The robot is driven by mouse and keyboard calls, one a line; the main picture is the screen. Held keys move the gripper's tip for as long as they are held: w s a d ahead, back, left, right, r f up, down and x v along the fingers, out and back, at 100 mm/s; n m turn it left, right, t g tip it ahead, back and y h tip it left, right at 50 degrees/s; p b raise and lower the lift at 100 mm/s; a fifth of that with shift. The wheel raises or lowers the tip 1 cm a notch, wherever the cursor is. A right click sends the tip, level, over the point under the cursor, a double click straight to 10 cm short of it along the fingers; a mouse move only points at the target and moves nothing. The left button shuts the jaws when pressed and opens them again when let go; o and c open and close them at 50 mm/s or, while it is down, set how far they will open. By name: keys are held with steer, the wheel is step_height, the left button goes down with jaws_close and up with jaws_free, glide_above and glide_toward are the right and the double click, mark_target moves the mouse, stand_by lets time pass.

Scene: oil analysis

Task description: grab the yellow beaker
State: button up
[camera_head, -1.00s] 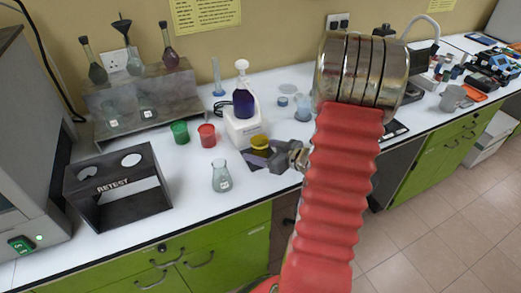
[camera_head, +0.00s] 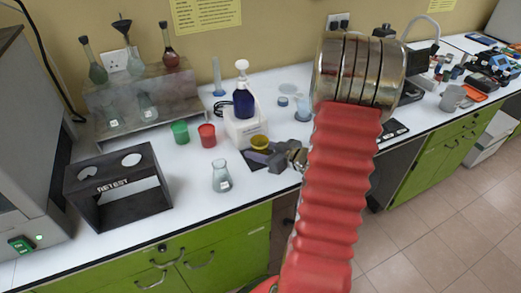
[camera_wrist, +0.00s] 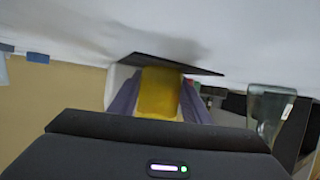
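The yellow beaker (camera_head: 259,142) stands on a dark square mat beside the white dispenser stand in the head view. In the wrist view, the yellow beaker (camera_wrist: 158,93) lies between the two purple fingers of my gripper (camera_wrist: 160,103). The fingers are spread on both sides of it, close to its walls. I cannot tell whether they touch it. In the head view, my gripper (camera_head: 264,157) reaches the beaker from the right and front, low over the mat. Its far finger is partly hidden.
A conical flask (camera_head: 221,176) stands in front and to the left. Red (camera_head: 207,135) and green (camera_head: 180,132) beakers stand left of the dispenser with the dark bottle (camera_head: 243,102). A black RETEST rack (camera_head: 118,187) is further left. The counter is clear around the flask.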

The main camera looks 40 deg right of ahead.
steer(key=c, duration=0.6)
steer(key=shift+a+r, duration=0.1)
steer(key=shift+r, duration=0.15)
